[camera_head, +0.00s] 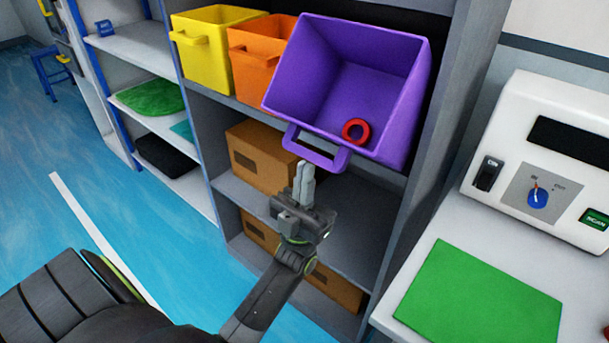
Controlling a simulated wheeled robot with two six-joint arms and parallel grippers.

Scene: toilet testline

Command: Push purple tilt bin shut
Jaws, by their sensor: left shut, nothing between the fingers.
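The purple tilt bin (298,101) sits at the top right of the grey shelf unit. It is tilted forward and open, with its inside showing and its handle (316,158) sticking out low at the front. A red ring (355,131) lies inside it. My left gripper (305,167) is shut and empty, pointing up just below the left part of the handle. I cannot tell whether the fingertips touch the handle. My right gripper is not in view.
A yellow bin (205,62) and an orange bin (252,72) stand left of the purple one. Cardboard boxes (262,165) fill shelves below. At right, a table holds a green mat (480,300) and a white machine (545,150). Blue floor (190,270) is open at left.

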